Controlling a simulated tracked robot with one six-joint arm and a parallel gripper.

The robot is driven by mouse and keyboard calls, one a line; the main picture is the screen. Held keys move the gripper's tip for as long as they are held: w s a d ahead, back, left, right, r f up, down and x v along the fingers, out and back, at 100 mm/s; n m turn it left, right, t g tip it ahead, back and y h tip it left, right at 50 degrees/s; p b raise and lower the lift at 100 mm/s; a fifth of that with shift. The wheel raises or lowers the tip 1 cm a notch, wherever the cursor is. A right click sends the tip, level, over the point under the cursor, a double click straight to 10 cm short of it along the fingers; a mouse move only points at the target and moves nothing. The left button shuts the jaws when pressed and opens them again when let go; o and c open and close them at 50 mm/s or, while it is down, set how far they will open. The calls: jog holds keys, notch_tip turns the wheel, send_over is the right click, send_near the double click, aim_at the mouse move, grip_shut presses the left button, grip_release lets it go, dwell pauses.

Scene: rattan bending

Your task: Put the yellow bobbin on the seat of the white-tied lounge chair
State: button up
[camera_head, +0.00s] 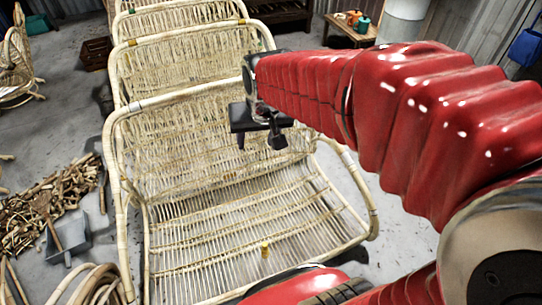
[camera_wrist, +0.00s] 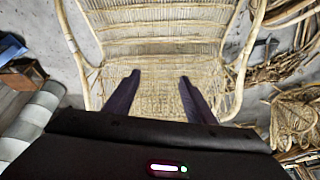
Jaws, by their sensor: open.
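The yellow bobbin (camera_head: 265,249) stands upright on the slatted seat of the nearest rattan lounge chair (camera_head: 190,262), toward the seat's front. This chair has pale, whitish bindings on its frame. My gripper (camera_head: 260,141) is open and empty, well apart from the bobbin and above the rear part of the seat in the head view. In the wrist view, my gripper's two dark fingers (camera_wrist: 159,80) are spread with nothing between them, and a rattan chair (camera_wrist: 165,50) lies beyond. I cannot make out the bobbin in the wrist view.
More rattan chairs stand in a row behind, one with yellowish bindings (camera_head: 131,42). A low wooden table (camera_head: 345,34) with orange and teal items is at the back. A pile of cane offcuts (camera_head: 50,205) and a grey dustpan (camera_head: 70,240) lie on the left floor.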

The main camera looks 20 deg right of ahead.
jog(key=s+r+n, duration=0.1)
jog(key=s+r, duration=0.1)
jog(key=s, duration=0.5)
jog(key=s+r+n+t, duration=0.1)
jog(key=s+r, duration=0.1)
jog(key=s, duration=0.5)
jog(key=shift+s+a+r, duration=0.25)
jog(key=shift+s+r, duration=0.15)
dwell(0.5)
